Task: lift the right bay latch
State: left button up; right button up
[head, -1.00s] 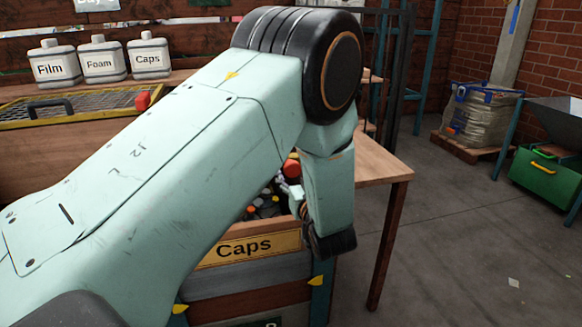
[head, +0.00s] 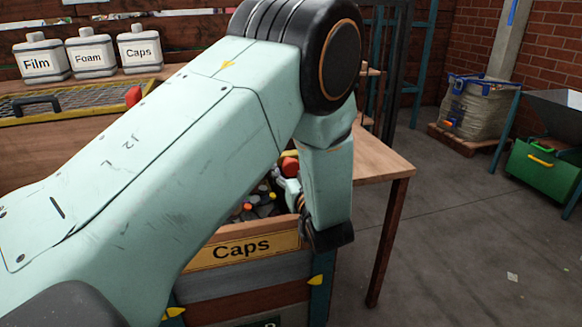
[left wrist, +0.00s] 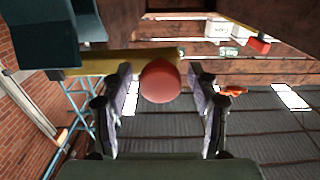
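A red knob (head: 290,167) shows beside my left forearm, above the Caps crate, and I take it to be the right bay latch's. In the left wrist view the red knob (left wrist: 160,82) sits between the fingertips, in front of a yellow bar (left wrist: 105,63). My left gripper (left wrist: 164,82) is open, with a gap showing on each side of the knob. In the head view my left gripper (head: 287,187) is mostly hidden behind my arm, which also covers the rest of the latch. My right gripper is not in view.
The wooden Caps crate (head: 232,240) holds small dark and coloured caps. A table (head: 378,160) stands right of it. Film, Foam and Caps jugs (head: 93,52) stand at the back left, near a yellow-framed mesh (head: 60,103) and another red knob (head: 133,96).

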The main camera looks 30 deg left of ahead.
pick_arm(q)
grip_shut()
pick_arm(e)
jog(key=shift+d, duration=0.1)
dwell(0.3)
pick_arm(q)
jog(key=shift+a+r, duration=0.1)
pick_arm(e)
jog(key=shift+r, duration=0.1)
